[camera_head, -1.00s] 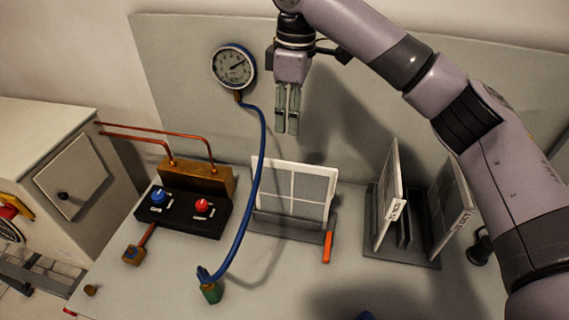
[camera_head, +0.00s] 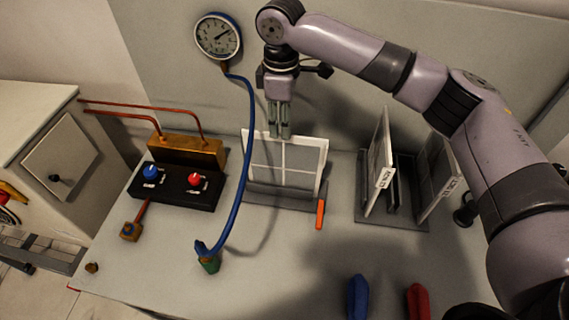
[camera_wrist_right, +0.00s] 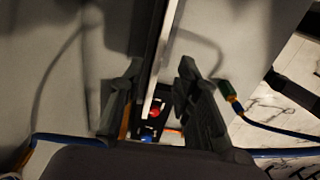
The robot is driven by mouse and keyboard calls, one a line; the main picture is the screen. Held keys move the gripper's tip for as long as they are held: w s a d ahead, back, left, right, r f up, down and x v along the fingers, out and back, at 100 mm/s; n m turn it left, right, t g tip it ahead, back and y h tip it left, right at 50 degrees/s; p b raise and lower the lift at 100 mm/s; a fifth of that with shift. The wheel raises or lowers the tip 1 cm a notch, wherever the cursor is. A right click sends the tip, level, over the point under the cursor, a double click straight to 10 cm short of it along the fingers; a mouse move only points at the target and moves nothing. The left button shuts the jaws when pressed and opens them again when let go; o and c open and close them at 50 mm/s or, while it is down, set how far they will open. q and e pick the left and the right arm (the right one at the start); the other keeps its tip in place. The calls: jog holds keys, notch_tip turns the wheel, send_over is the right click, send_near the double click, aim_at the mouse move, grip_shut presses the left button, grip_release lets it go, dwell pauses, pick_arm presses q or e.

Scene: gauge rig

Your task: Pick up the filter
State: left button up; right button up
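A white-framed filter (camera_head: 262,153) with a cross bar stands upright in a grey holder (camera_head: 290,199) at the middle of the bench. My right gripper (camera_head: 279,136) points down at its top edge. In the right wrist view, the open fingers (camera_wrist_right: 162,103) stand on either side of the filter's thin edge (camera_wrist_right: 162,60), with a visible gap to each finger. Two more framed panels, one white-framed (camera_head: 379,160) and one grey (camera_head: 437,178), stand tilted in a rack (camera_head: 392,218) to the right, with labels on them. My left gripper is not in view.
A gauge (camera_head: 218,36) with a blue hose (camera_head: 243,150) hangs close left of the filter. A black valve box (camera_head: 178,187) stands further left. An orange-red handle (camera_head: 321,211) sits by the holder. Blue (camera_head: 358,297) and red (camera_head: 418,302) objects lie at the front.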

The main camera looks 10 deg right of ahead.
jog(key=shift+f+p, duration=0.3)
jog(key=shift+f, duration=0.15)
notch_tip(320, 180, down, 4)
jog(key=shift+w+r+p, duration=0.1)
jog(key=shift+r+p, duration=0.1)
jog(key=shift+p, duration=0.45)
jog(key=shift+f, duration=0.3)
jog(key=shift+c, duration=0.4)
grip_shut()
